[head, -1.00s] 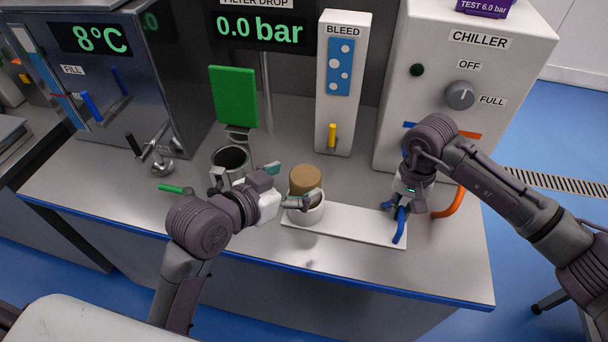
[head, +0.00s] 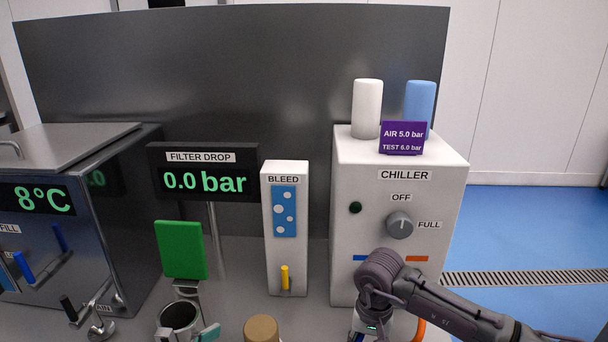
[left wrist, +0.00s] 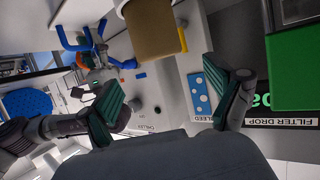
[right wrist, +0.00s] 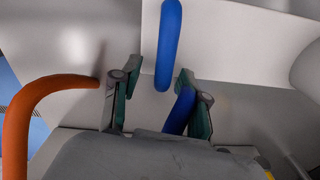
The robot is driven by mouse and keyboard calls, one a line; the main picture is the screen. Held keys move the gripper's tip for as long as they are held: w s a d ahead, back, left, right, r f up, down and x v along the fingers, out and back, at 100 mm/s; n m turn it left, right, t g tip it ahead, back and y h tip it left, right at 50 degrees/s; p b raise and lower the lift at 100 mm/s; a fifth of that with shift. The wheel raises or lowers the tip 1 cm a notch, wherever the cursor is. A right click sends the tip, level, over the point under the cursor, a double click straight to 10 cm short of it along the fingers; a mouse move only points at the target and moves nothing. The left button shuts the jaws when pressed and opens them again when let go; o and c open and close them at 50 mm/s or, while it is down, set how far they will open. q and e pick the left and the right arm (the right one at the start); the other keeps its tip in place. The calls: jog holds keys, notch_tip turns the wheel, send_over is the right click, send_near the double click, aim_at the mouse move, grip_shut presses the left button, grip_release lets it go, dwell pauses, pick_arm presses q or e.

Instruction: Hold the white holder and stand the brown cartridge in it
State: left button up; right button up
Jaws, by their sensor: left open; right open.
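The brown cartridge (head: 261,329) shows only its upper part at the bottom edge of the head view. In the left wrist view it is a large brown body (left wrist: 157,28) at the top, ahead of the open fingers. A white rim (left wrist: 122,7) beside it looks like the white holder, mostly cut off; how the cartridge sits in it cannot be told. My left gripper (left wrist: 172,92) is open and empty; one fingertip shows low in the head view, left of the cartridge. My right gripper (right wrist: 158,92) is open, with a blue hose (right wrist: 169,45) in front of and near its fingers.
The chiller (head: 345,240) stands at the right, with an orange hose (right wrist: 18,125) beside my right gripper. The bleed column (head: 269,260) is behind the cartridge. A metal cup (head: 180,316) and a green panel (head: 182,250) are to the left.

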notch_tip(320, 180, up, 12)
dwell(0.6)
